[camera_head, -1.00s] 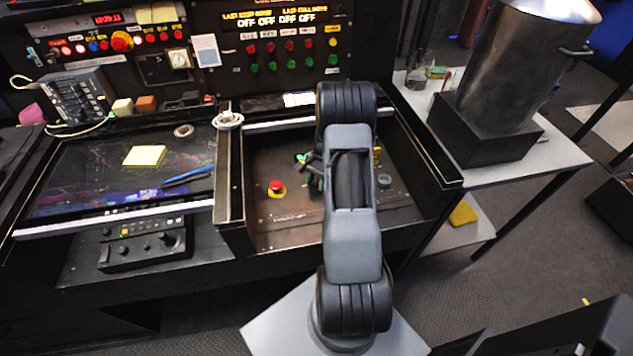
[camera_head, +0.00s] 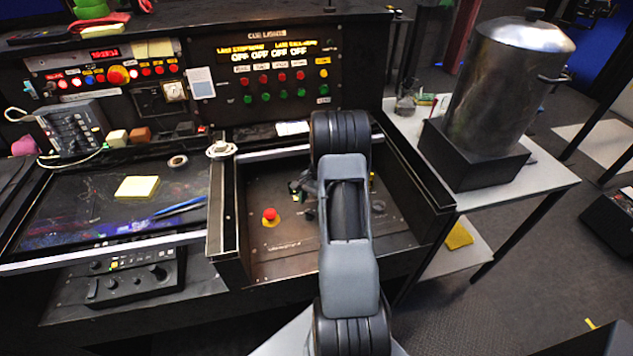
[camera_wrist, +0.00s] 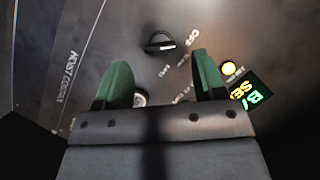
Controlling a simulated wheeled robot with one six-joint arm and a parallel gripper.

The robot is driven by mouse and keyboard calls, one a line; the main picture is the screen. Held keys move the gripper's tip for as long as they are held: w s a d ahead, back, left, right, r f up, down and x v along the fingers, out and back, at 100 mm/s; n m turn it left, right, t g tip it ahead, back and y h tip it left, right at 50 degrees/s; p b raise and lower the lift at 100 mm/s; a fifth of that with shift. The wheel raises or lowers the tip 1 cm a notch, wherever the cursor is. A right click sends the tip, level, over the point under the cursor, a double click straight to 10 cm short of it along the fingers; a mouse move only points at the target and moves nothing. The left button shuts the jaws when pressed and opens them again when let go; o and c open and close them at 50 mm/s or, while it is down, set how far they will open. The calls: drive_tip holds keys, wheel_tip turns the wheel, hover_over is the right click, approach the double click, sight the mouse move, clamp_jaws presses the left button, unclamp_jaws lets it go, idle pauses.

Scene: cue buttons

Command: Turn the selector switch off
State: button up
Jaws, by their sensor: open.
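The selector switch (camera_wrist: 158,43) is a black knob on the dark panel, ahead of my fingertips in the wrist view. Its bar lies roughly crosswise in that picture, with a white mark toward its right end. Printed labels stand to its right, one seeming to read OFF. My gripper (camera_wrist: 163,75) is open, with its two green fingers apart and nothing held between them. The knob lies beyond the gap between the fingers; I see no contact. In the head view my gripper (camera_head: 299,189) is small and partly hidden by my arm over the recessed panel.
A red mushroom button (camera_head: 269,214) on a yellow base sits left of my gripper. Raised walls border the recessed panel (camera_head: 275,258). A metal pot (camera_head: 508,90) stands at right.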

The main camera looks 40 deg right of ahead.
drive_tip(key=v, duration=1)
drive_tip(key=shift+r, duration=0.35)
drive_tip(key=shift+d, duration=0.1)
drive_tip(key=s+a+r+n+t+h+p, duration=0.1)
drive_tip(key=s+a+r+n, duration=0.3)
drive_tip(key=a, duration=0.4)
drive_tip(key=s+a+r+n+t+h+p, duration=0.1)
drive_tip(key=s+a+r+n+t+h, duration=0.1)
drive_tip(key=s+a+r+n, duration=0.3)
drive_tip(key=s+a+r+n+t+h+p, duration=0.1)
drive_tip(key=s+a+r+n, duration=0.4)
drive_tip(key=a, duration=0.8)
drive_tip(key=shift+s+r+t+p, duration=0.35)
drive_tip(key=shift+s+r+t, duration=0.05)
drive_tip(key=shift+r+t, duration=0.2)
drive_tip(key=shift+a, duration=0.1)
